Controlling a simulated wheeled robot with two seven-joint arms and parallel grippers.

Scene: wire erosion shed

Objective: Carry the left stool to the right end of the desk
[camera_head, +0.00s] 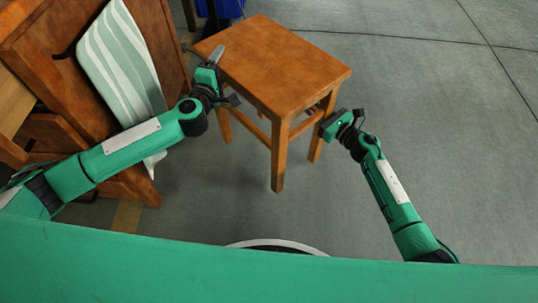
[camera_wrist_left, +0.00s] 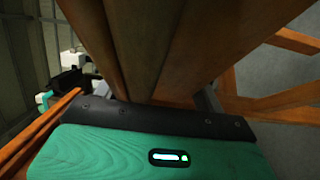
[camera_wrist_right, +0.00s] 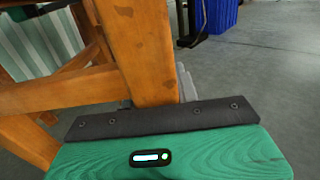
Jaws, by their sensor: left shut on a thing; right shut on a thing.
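A brown wooden stool (camera_head: 285,65) with a square seat is upright in front of me in the head view. My left gripper (camera_head: 214,60) is shut on the left side of the stool, by the seat edge. Its wood (camera_wrist_left: 150,40) fills the middle of the left wrist view. My right gripper (camera_head: 327,120) is shut on a right-hand leg, below the seat. That leg (camera_wrist_right: 145,50) rises between the fingers in the right wrist view. The far legs are mostly hidden. I cannot tell whether the feet touch the floor.
Brown wooden furniture (camera_head: 30,45) stands close on the left, with a green-and-white striped cloth (camera_head: 120,65) against it. A blue object (camera_head: 220,8) is behind the stool; a blue bin (camera_wrist_right: 212,14) shows in the right wrist view. The grey floor (camera_head: 450,120) at right is clear.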

